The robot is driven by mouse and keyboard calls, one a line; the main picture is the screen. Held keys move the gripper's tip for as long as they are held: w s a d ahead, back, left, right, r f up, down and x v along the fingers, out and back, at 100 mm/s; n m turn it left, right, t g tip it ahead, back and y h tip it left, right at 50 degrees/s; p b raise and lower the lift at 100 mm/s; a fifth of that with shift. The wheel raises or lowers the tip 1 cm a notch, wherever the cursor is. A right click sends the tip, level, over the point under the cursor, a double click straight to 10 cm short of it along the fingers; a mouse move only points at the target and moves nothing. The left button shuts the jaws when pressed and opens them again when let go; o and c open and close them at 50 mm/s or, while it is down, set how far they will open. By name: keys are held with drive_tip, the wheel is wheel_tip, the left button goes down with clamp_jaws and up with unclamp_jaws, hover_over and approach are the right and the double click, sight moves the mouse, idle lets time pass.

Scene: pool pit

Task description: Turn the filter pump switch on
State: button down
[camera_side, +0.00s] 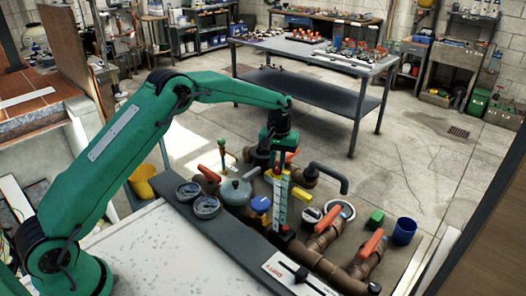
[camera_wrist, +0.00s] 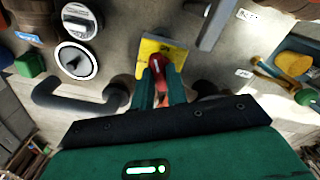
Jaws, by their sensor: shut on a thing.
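A red switch handle (camera_wrist: 157,66) stands on a square yellow plate (camera_wrist: 170,50) in the wrist view. My gripper (camera_wrist: 160,85) is around it, with one green finger on each side, and is shut on the red handle. The fingers hide part of the handle and the plate's near edge. In the side view, my arm reaches over from the left and the gripper points down among the pipes. The yellow plate is hard to make out there. The handle's on and off marks cannot be read.
Close around are a dark elbow pipe (camera_side: 331,174), a round dial (camera_wrist: 75,60), a blue-and-yellow valve (camera_side: 260,204) and brown pipes with orange handles (camera_side: 371,242). Open floor lies beyond.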

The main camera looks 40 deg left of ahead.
sight(278, 165)
drive_tip(key=m, duration=0.5)
drive_tip(key=shift+r, duration=0.1)
drive_tip(key=shift+m, duration=0.4)
drive_tip(key=c, duration=1.4)
unclamp_jaws()
wheel_tip(278, 165, up, 7)
drive_tip(key=shift+r, duration=0.4)
